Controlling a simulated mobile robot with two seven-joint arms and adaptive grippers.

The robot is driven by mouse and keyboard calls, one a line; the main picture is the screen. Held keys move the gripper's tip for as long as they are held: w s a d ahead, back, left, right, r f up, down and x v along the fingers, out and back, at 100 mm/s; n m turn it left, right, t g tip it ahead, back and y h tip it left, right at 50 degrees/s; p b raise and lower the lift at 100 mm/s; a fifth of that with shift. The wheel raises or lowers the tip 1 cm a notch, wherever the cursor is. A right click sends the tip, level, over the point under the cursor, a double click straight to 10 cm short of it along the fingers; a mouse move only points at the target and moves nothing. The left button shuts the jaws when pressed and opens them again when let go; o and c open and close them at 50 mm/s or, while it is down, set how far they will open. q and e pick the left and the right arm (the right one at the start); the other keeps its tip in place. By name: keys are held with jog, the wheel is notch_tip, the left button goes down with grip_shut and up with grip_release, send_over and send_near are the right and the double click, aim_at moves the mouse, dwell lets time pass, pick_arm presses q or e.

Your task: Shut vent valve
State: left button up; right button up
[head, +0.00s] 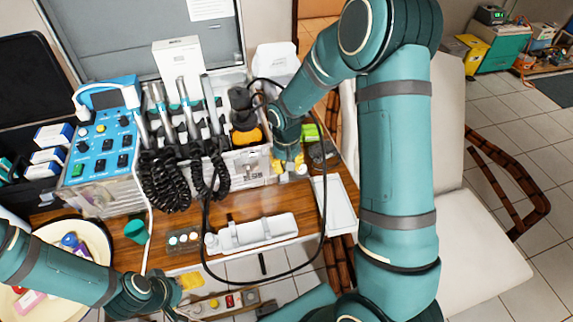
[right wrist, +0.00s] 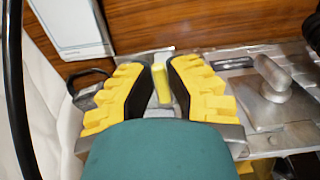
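The vent valve shows in the right wrist view as a small yellow lever (right wrist: 162,84) on a grey metal fitting. My right gripper (right wrist: 160,82) has its two yellow-and-black fingers apart, one on each side of the lever. A gap shows on both sides, so it does not appear gripped. In the head view my right gripper (head: 288,167) is at the right front of the dental unit, and the valve is too small or hidden to make out.
The blue control panel (head: 103,143) and several handpieces with coiled black hoses stand left of my right gripper. A black cable loops over the wooden table. A white tray (head: 337,205) lies to the right, a white holder (head: 258,235) in front. A metal spout-like fitting (right wrist: 268,88) is right of the lever.

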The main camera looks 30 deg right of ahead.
jog(key=o, duration=0.3)
jog(key=shift+r, duration=0.1)
notch_tip(320, 180, up, 12)
jog(key=shift+f, duration=0.1)
dwell(0.4)
dwell(0.4)
